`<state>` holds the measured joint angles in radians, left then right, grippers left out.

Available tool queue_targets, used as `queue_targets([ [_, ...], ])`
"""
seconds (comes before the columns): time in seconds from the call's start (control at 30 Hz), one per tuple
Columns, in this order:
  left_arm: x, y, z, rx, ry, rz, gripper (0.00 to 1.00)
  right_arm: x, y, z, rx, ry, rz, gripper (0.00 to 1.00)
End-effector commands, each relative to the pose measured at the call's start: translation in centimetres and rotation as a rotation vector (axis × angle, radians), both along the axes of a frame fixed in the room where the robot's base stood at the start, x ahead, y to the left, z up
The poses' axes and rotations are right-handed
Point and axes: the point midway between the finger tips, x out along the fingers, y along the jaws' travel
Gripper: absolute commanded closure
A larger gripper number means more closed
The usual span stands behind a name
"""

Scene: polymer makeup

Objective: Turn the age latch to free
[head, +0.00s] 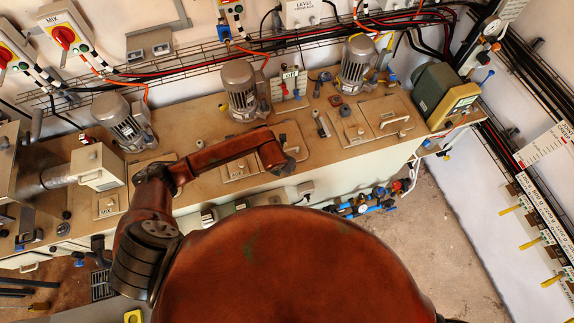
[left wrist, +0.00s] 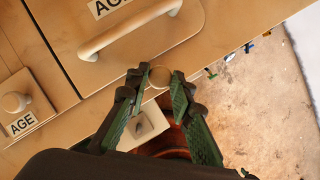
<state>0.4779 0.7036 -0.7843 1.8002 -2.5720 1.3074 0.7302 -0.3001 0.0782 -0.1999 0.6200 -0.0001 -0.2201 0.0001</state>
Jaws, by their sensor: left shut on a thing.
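In the left wrist view, my left gripper (left wrist: 160,79) has its green-padded fingers closed around a round beige knob (left wrist: 160,76). The knob sits at the lower edge of a beige lid with a bar handle (left wrist: 130,33) and a cropped label that appears to read AGE. A square plate (left wrist: 147,127) shows between the fingers below the knob. A separate knob on a plate labelled AGE (left wrist: 20,123) is at the left. In the head view, my left arm reaches over the front of the bench, and its end (head: 281,163) hides the contact. My right gripper is out of view.
The long beige bench (head: 180,145) carries several grey motors (head: 240,90) and a green machine (head: 443,95). Blue valves and pipes (head: 360,204) line its front. Bare floor (head: 450,220) lies to the right.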

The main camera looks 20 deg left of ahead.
Motion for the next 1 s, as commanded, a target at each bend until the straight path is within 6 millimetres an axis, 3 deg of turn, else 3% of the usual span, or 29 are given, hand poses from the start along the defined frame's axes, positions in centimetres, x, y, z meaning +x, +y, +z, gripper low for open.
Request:
queue_targets([
  [0.1,0.1,0.0,0.1,0.000,-0.002,0.000,1.00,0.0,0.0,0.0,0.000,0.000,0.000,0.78],
  [0.13,0.1,0.0,0.1,0.000,-0.002,0.000,0.77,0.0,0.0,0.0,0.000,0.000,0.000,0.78],
  [0.37,0.0,0.0,0.0,0.000,-0.001,0.000,0.62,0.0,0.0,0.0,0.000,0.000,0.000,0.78],
  [0.73,-0.2,0.0,0.5,-0.002,-0.002,-0.002,0.61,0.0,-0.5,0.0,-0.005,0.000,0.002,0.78],
  [1.0,-1.9,0.4,5.0,-0.001,-0.004,-0.004,0.61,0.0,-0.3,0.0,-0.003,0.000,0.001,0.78],
])
